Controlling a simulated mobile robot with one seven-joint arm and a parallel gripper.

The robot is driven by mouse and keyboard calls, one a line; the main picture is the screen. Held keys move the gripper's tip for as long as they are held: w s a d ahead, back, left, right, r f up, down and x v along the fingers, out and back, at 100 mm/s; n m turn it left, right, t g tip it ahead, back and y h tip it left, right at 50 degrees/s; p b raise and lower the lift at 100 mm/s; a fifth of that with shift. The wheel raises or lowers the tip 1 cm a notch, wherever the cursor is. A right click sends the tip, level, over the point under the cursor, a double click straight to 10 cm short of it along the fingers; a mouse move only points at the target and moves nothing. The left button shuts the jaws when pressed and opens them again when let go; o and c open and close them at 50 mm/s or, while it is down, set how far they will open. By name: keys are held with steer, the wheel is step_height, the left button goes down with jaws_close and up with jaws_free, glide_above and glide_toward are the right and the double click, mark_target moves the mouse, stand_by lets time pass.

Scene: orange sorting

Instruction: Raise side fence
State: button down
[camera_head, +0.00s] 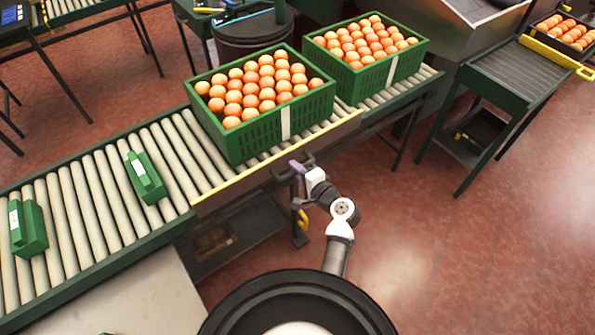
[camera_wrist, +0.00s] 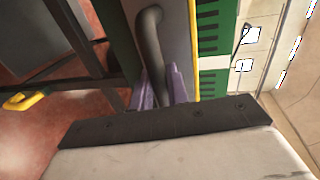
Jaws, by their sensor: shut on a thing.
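The side fence (camera_head: 270,167) is a long dark panel with a yellow top edge along the near side of the roller conveyor. Its dark bar handle (camera_head: 309,160) sticks out toward me. My gripper (camera_head: 297,166) is at the handle, with purple fingers. In the wrist view the gripper (camera_wrist: 160,88) has one finger on each side of the handle (camera_wrist: 150,40) and is shut on it. The fence panel (camera_wrist: 177,30) is right beside the handle there. The fence's yellow edge runs close to the lower side of the front green crate (camera_head: 290,125).
Both green crates are full of oranges; the second crate (camera_head: 375,75) stands behind right on the rollers. Two green blocks (camera_head: 145,178) lie on the left rollers. A yellow part (camera_head: 303,219) hangs below the conveyor near my arm. The red floor at right is clear.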

steer(key=shift+w+r, duration=0.1)
steer(key=shift+r, duration=0.25)
steer(key=c, duration=1.4)
jaws_free()
steer(key=shift+c, duration=0.2)
steer(key=shift+f, duration=0.1)
steer(key=shift+s+d, duration=0.1)
steer(key=shift+s, duration=0.15)
